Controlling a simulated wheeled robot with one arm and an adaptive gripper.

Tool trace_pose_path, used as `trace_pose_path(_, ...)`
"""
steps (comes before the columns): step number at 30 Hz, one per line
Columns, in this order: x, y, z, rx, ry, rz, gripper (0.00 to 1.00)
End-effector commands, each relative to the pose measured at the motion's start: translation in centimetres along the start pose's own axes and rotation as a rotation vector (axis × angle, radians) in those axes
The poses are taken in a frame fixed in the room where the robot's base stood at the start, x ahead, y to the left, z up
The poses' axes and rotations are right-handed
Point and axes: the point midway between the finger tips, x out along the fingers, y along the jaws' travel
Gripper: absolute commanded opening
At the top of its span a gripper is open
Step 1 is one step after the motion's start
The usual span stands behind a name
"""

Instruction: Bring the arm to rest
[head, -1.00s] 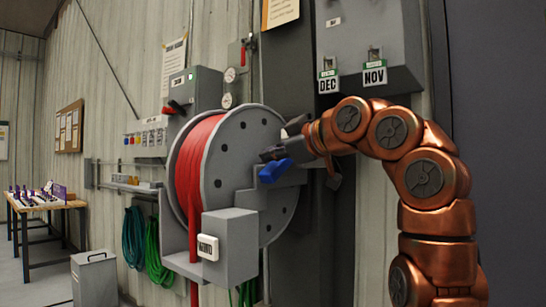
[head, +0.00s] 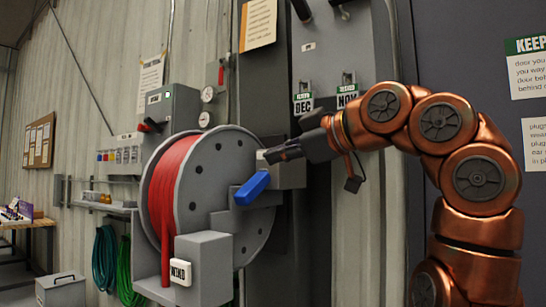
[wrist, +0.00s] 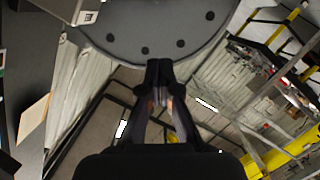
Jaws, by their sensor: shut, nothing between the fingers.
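My copper arm (head: 440,125) reaches in from the right in the head view and bends over toward the reel. My gripper (head: 272,156) is shut and empty. In the head view it lies just above and right of the blue lever (head: 251,188), in front of the grey box on the reel's right; I cannot tell whether it touches the box. In the wrist view the gripper (wrist: 159,72) points up the picture with its fingers together, its tips near the rim of the grey reel disc (wrist: 150,35).
The reel with red hose (head: 170,190) is on the wall, a WIND switch box (head: 205,262) below it. A grey bin (head: 62,290) and a table (head: 25,226) are at left. Yellow rails (wrist: 285,30) show in the wrist view.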

Motion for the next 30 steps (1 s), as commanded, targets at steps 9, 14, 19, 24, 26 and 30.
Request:
trace_pose_path(9,0.0,0.1,0.0,0.002,0.000,0.001,0.00)
trace_pose_path(14,0.2,0.4,0.4,0.048,-0.013,-0.007,0.00)
trace_pose_path(19,1.1,1.1,2.0,0.180,-0.057,-0.034,0.00)
trace_pose_path(24,2.2,1.2,4.2,0.327,-0.123,-0.061,0.00)
trace_pose_path(26,2.6,1.0,5.3,0.380,-0.150,-0.071,0.00)
trace_pose_path(30,3.3,0.3,7.5,0.491,-0.216,-0.084,0.00)
